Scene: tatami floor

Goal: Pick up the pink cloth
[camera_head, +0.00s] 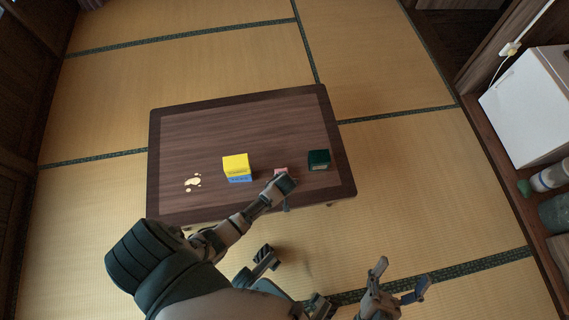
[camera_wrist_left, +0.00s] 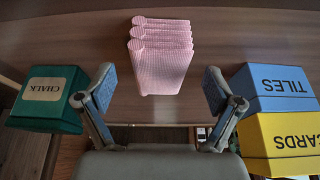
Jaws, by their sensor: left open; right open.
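The pink cloth (camera_wrist_left: 162,55) is a folded, ridged stack on the dark wooden table, ahead of my left gripper in the left wrist view. In the head view only a small part of the cloth (camera_head: 281,170) shows past my left gripper (camera_head: 284,186). My left gripper (camera_wrist_left: 160,88) is open, its two fingers spread to either side of the near end of the cloth, with nothing between the pads that I can see gripped. My right gripper (camera_head: 401,277) is open and empty, off the table at the lower right, above the tatami.
On the table (camera_head: 200,130), a yellow box (camera_head: 235,163) marked CARDS sits with a blue box (camera_head: 240,179) marked TILES, left of the cloth. A green CHALK box (camera_head: 319,159) stands right of it. The far half is clear.

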